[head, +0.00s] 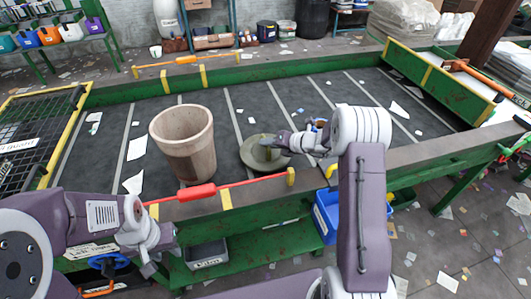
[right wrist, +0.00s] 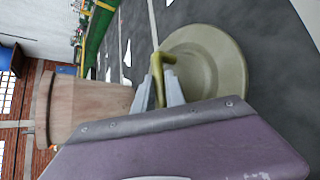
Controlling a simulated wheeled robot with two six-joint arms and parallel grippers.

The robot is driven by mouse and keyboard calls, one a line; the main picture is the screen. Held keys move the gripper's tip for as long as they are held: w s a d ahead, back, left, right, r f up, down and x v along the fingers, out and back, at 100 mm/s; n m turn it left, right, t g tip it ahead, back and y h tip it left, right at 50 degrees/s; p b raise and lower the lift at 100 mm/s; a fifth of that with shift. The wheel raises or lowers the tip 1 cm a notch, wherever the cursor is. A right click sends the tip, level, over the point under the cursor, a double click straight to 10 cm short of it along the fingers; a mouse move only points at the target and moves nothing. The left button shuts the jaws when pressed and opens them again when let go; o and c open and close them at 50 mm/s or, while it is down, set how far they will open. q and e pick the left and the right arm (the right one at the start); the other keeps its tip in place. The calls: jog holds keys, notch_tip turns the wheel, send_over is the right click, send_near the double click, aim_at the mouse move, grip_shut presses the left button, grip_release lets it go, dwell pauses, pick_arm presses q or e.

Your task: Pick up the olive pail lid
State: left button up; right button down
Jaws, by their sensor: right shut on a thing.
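The olive pail lid (head: 258,160) is a round disc with a raised handle, on or just above the dark belt to the right of the pail. In the right wrist view the lid (right wrist: 215,60) shows its handle between my fingertips. My right gripper (head: 276,143), also seen in the right wrist view (right wrist: 160,88), is shut on that handle. The brown pail (head: 187,158) stands upright and open on the belt; it also shows in the right wrist view (right wrist: 85,108). My left gripper (head: 148,266) hangs by the near belt edge; its finger gap is unclear.
A red rod (head: 195,192) runs along the near rail between yellow brackets. A blue bin (head: 325,215) and a grey bin (head: 206,256) sit below the near edge. A green chute wall (head: 440,82) stands at the right. White scraps litter the belt (head: 240,110).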

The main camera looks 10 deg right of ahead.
jog(key=shift+f, duration=0.1)
notch_tip(320, 180, up, 10)
jog(key=shift+f+p, duration=0.25)
jog(key=shift+p, duration=0.75)
jog(key=shift+r, duration=0.3)
jog(key=shift+w, duration=0.1)
